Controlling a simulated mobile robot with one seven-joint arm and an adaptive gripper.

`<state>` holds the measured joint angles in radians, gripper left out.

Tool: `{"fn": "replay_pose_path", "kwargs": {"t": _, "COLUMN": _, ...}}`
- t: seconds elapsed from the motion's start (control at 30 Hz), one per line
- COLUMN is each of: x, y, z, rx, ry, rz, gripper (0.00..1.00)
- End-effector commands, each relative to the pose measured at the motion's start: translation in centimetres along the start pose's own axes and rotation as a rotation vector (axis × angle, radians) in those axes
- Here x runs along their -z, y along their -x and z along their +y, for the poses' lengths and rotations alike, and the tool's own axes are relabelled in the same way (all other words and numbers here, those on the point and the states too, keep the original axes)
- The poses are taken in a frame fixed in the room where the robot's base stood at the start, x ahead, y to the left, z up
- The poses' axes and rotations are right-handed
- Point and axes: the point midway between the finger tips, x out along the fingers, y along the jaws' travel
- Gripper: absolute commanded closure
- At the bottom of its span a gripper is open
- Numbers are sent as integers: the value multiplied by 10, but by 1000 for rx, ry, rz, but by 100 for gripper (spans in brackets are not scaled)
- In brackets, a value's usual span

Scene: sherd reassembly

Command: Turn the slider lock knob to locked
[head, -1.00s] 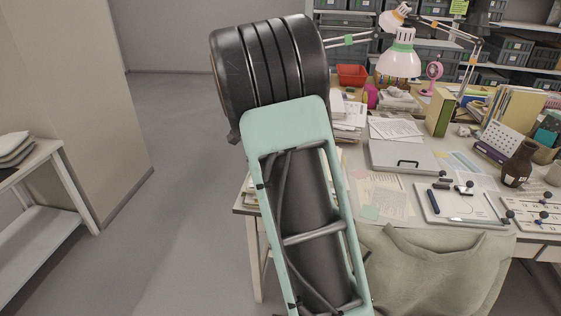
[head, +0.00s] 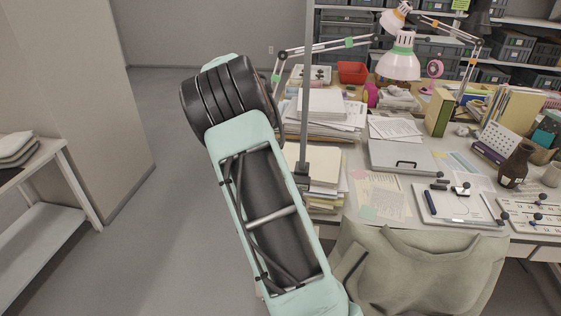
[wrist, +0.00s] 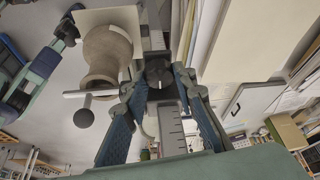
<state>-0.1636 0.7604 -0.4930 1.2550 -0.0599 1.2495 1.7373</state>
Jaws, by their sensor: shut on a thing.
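In the wrist view, my gripper (wrist: 160,78) has its two fingers closing in on a small dark round knob (wrist: 157,71) with a pale mark on its face, which I take for the slider lock knob. The fingertips are on either side of it. A grey graduated scale (wrist: 171,128) runs from just below the knob, between the fingers. In the head view my gripper and this knob are not visible; my arm fills the middle. The direction of the mark against any locked label cannot be read.
In the wrist view, a brown-grey vessel (wrist: 106,52) stands left of the fingers, with a metal bar ending in a dark ball (wrist: 83,118) close by. In the head view, a desk holds paper stacks (head: 322,165), a lamp (head: 398,62), a dark vase (head: 515,165) and a white board (head: 460,206).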

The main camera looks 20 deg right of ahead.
Motion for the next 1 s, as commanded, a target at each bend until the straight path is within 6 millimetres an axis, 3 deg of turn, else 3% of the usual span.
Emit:
{"fn": "replay_pose_path", "kwargs": {"t": 0.53, "x": -1, "y": 0, "z": 0, "rx": -8, "ry": -21, "rz": -3, "gripper": 99}}
{"fn": "replay_pose_path", "kwargs": {"t": 0.57, "x": -1, "y": 0, "z": 0, "rx": -8, "ry": -21, "rz": -3, "gripper": 72}}
{"fn": "replay_pose_path", "kwargs": {"t": 0.6, "x": -1, "y": 0, "z": 0, "rx": -8, "ry": -21, "rz": -2, "gripper": 67}}
{"fn": "replay_pose_path", "kwargs": {"t": 1.0, "x": 0, "y": 10, "z": -1, "rx": -5, "ry": -20, "rz": -2, "gripper": 67}}
